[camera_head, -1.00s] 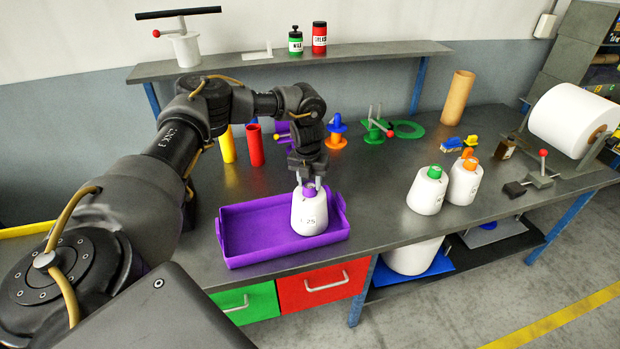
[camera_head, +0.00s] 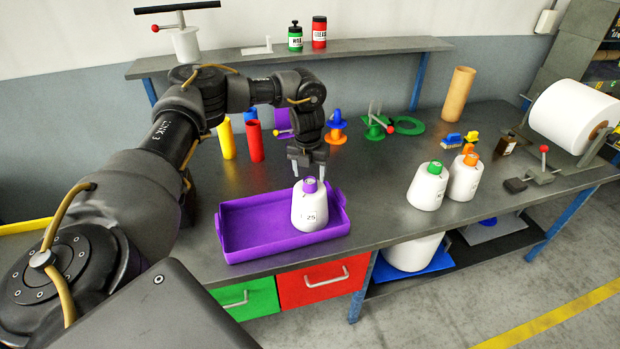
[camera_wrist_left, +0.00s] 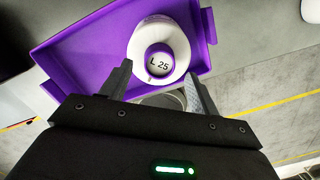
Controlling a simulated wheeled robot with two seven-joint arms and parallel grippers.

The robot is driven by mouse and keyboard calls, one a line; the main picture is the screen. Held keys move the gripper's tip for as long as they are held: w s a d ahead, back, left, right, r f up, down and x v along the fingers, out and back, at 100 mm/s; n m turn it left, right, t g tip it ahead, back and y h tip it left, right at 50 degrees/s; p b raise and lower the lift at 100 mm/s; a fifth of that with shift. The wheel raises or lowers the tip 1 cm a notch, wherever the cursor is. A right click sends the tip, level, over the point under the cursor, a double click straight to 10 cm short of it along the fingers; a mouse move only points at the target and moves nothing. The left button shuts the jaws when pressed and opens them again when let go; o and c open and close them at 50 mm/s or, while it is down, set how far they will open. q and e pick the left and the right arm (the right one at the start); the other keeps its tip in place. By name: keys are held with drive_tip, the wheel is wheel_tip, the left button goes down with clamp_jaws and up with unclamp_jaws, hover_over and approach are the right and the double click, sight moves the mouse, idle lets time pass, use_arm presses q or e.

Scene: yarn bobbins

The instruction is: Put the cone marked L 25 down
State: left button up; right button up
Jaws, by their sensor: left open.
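The cone marked L 25 (camera_head: 309,212) is white with a purple top. It stands upright in the right part of the purple tray (camera_head: 240,252). It also shows in the left wrist view (camera_wrist_left: 181,45), beyond the fingertips, with its L 25 label readable. My left gripper (camera_head: 309,174) is open and empty, just above and behind the cone's top, with its fingers apart from it. In the left wrist view the open fingers (camera_wrist_left: 158,80) show in front of the cone. My right gripper is in neither view.
Two white cones with green (camera_head: 428,187) and orange (camera_head: 464,177) tops stand to the right on the bench. Red (camera_head: 255,143) and yellow (camera_head: 226,140) tubes stand behind the tray. The tray's left part is empty. The bench between tray and cones is clear.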

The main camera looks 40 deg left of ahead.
use_arm(q)
wheel_tip(320, 180, up, 10)
drive_tip(key=s, duration=0.1)
drive_tip(key=shift+d+b, duration=0.25)
drive_tip(key=shift+b, duration=0.1)
drive_tip(key=shift+f, duration=0.15)
